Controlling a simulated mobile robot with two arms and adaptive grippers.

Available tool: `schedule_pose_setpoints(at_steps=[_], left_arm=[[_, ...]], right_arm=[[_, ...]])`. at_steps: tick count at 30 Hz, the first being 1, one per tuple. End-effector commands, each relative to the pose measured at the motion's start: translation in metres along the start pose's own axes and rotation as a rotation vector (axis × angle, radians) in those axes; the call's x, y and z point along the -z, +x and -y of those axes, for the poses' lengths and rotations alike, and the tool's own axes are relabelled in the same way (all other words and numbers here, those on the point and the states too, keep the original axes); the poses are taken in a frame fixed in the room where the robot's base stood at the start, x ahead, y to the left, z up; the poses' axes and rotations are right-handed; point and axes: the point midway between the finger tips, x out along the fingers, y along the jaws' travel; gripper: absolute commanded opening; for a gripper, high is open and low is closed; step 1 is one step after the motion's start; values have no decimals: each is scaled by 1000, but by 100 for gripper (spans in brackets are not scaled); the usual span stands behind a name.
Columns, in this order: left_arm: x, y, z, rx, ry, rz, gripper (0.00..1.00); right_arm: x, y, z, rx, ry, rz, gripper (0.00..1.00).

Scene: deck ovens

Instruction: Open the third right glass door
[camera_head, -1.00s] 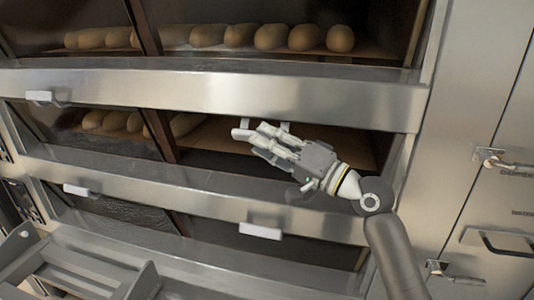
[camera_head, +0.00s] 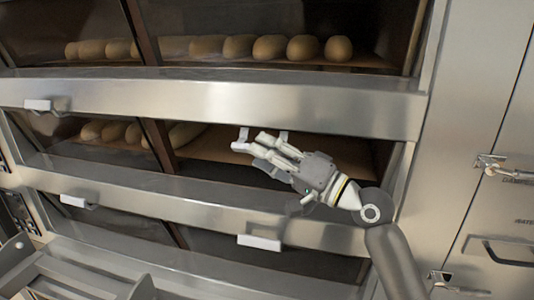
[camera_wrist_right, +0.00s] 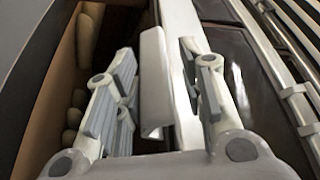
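The right glass door of the middle visible deck (camera_head: 215,172) has a pale handle (camera_head: 240,142) near its top. In the right wrist view the handle (camera_wrist_right: 154,80) runs as a light strip between my right gripper's fingers (camera_wrist_right: 155,92). Narrow gaps show on both sides of it, so the gripper is open around the handle. In the head view my right gripper (camera_head: 262,148) reaches in from the right, and its fingers hide part of the handle. How far this door is tilted is hard to tell. My left gripper is out of view.
Bread rolls (camera_head: 270,47) lie in the deck above. The lower right door has a pale handle (camera_head: 259,242) below my gripper. Left-hand doors have handles too (camera_head: 38,105). A steel panel with latches (camera_head: 490,161) stands at the right.

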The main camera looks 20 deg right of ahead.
Motion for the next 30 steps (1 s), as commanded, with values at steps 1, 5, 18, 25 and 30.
schedule_pose_setpoints(at_steps=[1, 5, 18, 25, 30], left_arm=[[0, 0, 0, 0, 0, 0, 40], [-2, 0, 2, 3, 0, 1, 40], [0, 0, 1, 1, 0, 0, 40], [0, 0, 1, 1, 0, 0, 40], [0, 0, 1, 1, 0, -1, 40]], right_arm=[[1, 0, 3, 6, -2, -2, 34], [1, 0, 4, 8, -3, -4, 34], [1, -51, 0, 0, -1, -3, 34], [0, -86, -2, -2, 0, 0, 34], [1, -106, -2, -1, 3, -1, 34]])
